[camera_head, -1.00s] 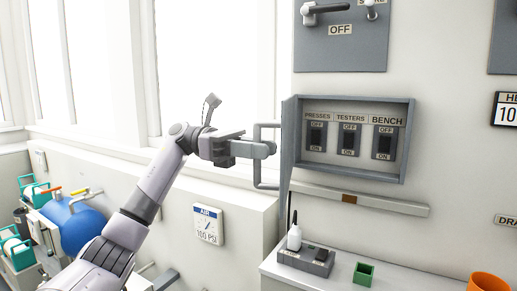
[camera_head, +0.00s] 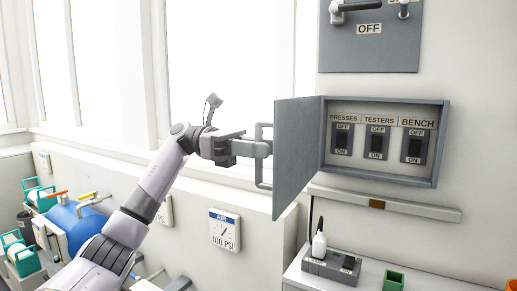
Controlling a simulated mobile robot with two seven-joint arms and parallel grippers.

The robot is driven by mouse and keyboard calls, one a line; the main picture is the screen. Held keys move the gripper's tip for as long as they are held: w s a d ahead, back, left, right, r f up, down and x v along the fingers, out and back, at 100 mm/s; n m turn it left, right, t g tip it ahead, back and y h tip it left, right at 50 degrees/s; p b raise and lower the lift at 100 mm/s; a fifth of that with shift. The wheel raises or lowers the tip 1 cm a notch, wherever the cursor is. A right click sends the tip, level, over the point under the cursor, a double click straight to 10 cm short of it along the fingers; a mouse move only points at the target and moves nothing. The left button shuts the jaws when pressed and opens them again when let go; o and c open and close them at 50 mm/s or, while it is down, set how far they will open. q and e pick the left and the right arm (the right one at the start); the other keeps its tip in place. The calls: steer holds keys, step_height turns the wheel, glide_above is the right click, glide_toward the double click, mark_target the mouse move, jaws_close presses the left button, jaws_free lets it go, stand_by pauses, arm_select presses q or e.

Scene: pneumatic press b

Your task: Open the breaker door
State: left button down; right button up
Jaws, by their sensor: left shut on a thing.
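The grey breaker door (camera_head: 298,150) stands swung out to the left of the breaker box (camera_head: 442,145), hinged on the box's left edge. Its inner face shows. The open box holds three dark switches labelled PRESSES (camera_head: 342,138), TESTERS (camera_head: 376,142) and BENCH (camera_head: 415,147). My left gripper (camera_head: 262,149) is shut on the door's grey bar handle (camera_head: 262,178), at the door's free edge. The right gripper is not in view.
A grey panel marked OFF with a lever (camera_head: 370,50) is above the box. An AIR gauge sign (camera_head: 224,231) is on the low wall.

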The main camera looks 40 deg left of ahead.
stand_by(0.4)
arm_select(q)
steer(key=c, duration=1.2)
jaws_free()
steer(key=shift+a, duration=0.15)
steer(key=v, duration=0.7)
